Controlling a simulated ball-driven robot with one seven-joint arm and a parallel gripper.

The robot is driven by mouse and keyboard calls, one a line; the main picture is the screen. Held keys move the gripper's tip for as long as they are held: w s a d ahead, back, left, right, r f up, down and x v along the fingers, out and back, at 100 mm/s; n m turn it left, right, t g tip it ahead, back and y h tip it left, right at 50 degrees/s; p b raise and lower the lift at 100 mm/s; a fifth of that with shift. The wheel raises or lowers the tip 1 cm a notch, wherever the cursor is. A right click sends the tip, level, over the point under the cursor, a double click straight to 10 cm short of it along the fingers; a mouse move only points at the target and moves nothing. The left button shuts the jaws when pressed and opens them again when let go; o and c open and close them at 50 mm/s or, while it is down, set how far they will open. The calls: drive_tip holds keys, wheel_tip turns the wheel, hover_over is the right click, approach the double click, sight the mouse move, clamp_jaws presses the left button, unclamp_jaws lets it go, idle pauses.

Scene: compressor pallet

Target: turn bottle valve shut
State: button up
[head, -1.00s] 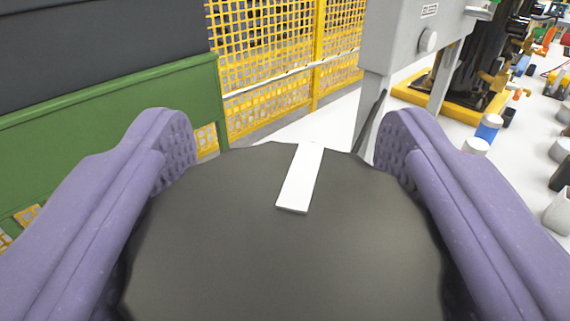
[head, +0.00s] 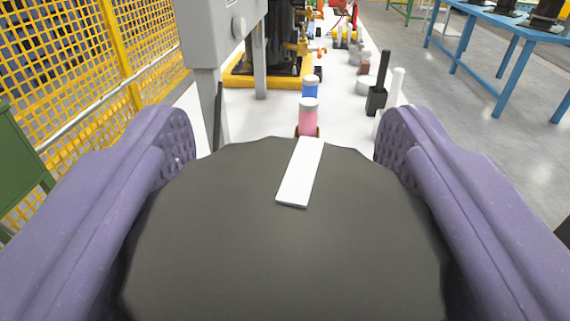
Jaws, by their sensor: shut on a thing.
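A large dark grey round knob with a scalloped rim, which looks like the valve's handwheel (head: 285,255), fills the lower middle of the head view. A white strip (head: 300,172) lies on its top near the far rim, slightly slanted. My gripper (head: 285,138) is shut on this handwheel, with one purple padded finger on its left side and one on its right. The bottle and the valve body under the wheel are hidden.
A grey box on legs (head: 222,35) stands ahead to the left, beside yellow mesh fencing (head: 70,75). Pink (head: 308,118) and blue (head: 310,88) containers stand beyond the wheel. A blue table (head: 510,25) is at the far right, past open grey floor (head: 470,130).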

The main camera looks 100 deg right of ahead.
drive_tip(key=m+g+y, duration=0.1)
drive_tip(key=m+g, duration=0.1)
drive_tip(key=m+g+y, duration=0.1)
drive_tip(key=g, duration=0.2)
drive_tip(key=m+g+y, duration=0.1)
drive_tip(key=m+g, duration=0.1)
drive_tip(key=g, duration=0.1)
drive_tip(key=shift+s+a+m, duration=0.1)
drive_tip(key=shift+s+m, duration=0.2)
drive_tip(key=m+g+y+p, duration=0.1)
drive_tip(key=m+g+y, duration=0.1)
drive_tip(key=shift+a+g+y, duration=0.1)
drive_tip(key=shift+g+y, duration=0.2)
drive_tip(key=shift+y, duration=0.1)
drive_tip(key=shift+s+a+r+m+g+y+p, duration=0.1)
drive_tip(key=shift+s+a+m+g+y+p, duration=0.05)
drive_tip(key=shift+m+g+y+p, duration=1)
drive_tip(key=shift+y, duration=0.35)
drive_tip(key=o, duration=1)
drive_tip(key=shift+c, duration=0.2)
